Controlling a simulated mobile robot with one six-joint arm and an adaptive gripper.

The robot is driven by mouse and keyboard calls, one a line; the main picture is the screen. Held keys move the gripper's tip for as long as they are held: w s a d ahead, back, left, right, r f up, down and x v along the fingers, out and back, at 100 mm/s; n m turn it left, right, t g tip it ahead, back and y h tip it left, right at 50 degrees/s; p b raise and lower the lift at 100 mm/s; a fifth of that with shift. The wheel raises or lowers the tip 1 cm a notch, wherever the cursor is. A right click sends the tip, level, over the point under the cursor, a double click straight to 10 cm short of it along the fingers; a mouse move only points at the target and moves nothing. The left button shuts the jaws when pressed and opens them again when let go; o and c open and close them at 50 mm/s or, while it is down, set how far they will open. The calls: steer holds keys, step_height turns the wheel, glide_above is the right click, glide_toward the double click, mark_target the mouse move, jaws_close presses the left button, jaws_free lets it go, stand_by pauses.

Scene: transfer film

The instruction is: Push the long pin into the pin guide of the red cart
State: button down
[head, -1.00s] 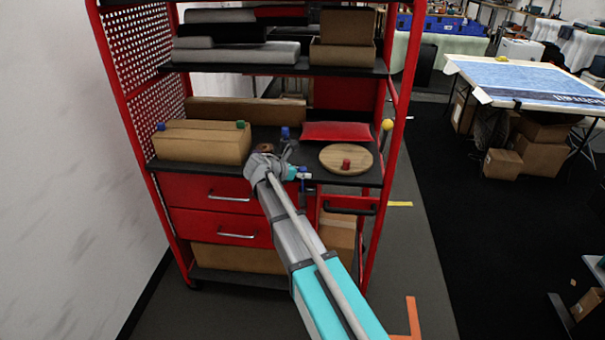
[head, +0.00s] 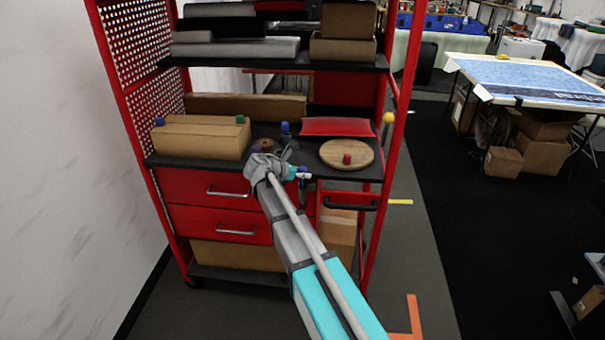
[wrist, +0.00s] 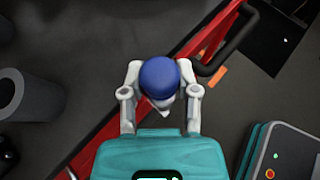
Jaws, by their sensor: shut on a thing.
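The red cart (head: 180,187) stands ahead with drawers and dark shelves. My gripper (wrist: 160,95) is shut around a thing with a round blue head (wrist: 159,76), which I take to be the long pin. A pale tip shows just below the head between the fingers. In the head view my gripper (head: 303,175) is at the front edge of the middle shelf, right of the drawers, with a thin dark blue part below it. The pin's lower end is hidden in the wrist view. I cannot make out the pin guide or whether the pin is in it.
A black handle (head: 350,203) sits right of my gripper and also shows in the wrist view (wrist: 228,58). A yellow ball (head: 389,118) is on the right post.

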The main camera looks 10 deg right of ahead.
steer(key=shift+c, duration=1.4)
jaws_free()
steer(key=shift+r, duration=0.15)
step_height(320, 180, up, 14)
steer(key=p, duration=1.4)
steer(key=s+f+m+g+y, duration=0.2)
steer(key=s+f+m+y, duration=0.1)
steer(key=s+m, duration=0.4)
steer(key=s+f+m+g+y, duration=0.1)
steer(key=s+f+m+y, duration=0.2)
steer(key=s+m, duration=0.5)
steer(key=s+f+m+g+y, duration=0.2)
steer(key=s+f+m+y, duration=0.2)
steer(key=s+m, duration=0.4)
steer(key=shift+s+d+g+y, duration=0.3)
steer(key=shift+s+y, duration=0.2)
steer(key=shift+s, duration=2.55)
